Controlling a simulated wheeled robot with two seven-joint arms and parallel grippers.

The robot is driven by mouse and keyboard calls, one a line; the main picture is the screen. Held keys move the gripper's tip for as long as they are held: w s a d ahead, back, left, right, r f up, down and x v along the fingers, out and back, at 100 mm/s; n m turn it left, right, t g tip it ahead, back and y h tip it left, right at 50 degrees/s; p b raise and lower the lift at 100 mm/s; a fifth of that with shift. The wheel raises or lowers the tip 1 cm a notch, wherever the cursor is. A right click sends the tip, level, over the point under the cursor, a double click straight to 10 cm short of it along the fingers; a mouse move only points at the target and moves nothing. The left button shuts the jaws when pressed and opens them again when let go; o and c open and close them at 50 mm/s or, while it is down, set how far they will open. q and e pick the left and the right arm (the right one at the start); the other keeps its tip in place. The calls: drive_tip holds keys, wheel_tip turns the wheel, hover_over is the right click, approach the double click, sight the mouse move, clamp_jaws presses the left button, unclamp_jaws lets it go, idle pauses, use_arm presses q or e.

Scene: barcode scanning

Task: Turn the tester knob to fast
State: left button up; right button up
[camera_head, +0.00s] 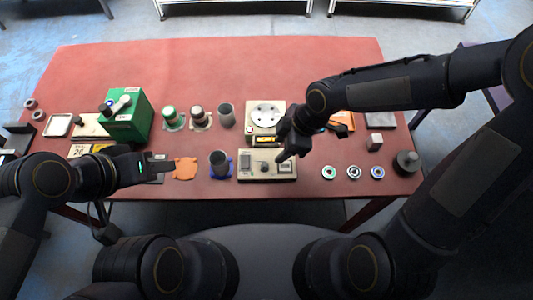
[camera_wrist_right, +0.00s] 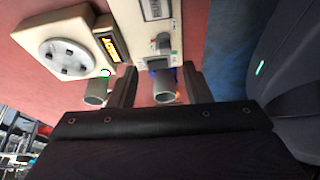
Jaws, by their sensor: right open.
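The tester is a beige box (camera_head: 250,176) near the front middle of the red table, with a dark display and a small knob on its top. In the right wrist view the tester panel (camera_wrist_right: 174,15) is at the top, with its dark knob (camera_wrist_right: 162,41) ahead of my fingers. My right gripper (camera_head: 287,153) is above the tester's back right part. It is open and empty in the right wrist view (camera_wrist_right: 160,72), its fingers apart from the knob. The knob's setting is too small to read. My left gripper (camera_head: 162,164) is left of an orange piece; its jaw opening is unclear.
A beige unit with a round white plate (camera_head: 265,113) stands behind the tester. A grey cup (camera_head: 220,163) on a blue base is left of it. Several small rings (camera_head: 353,172) lie to the right. A green box (camera_head: 130,118) stands at the left. The red table's back (camera_head: 230,65) is clear.

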sight(265, 163)
drive_tip(key=shift+n, duration=0.3)
drive_tip(key=x, duration=0.8)
drive_tip(key=shift+s+a+f, duration=0.15)
drive_tip(key=shift+s+a, duration=0.1)
drive_tip(key=shift+a, duration=0.25)
drive_tip(key=shift+c, duration=0.4)
clamp_jaws()
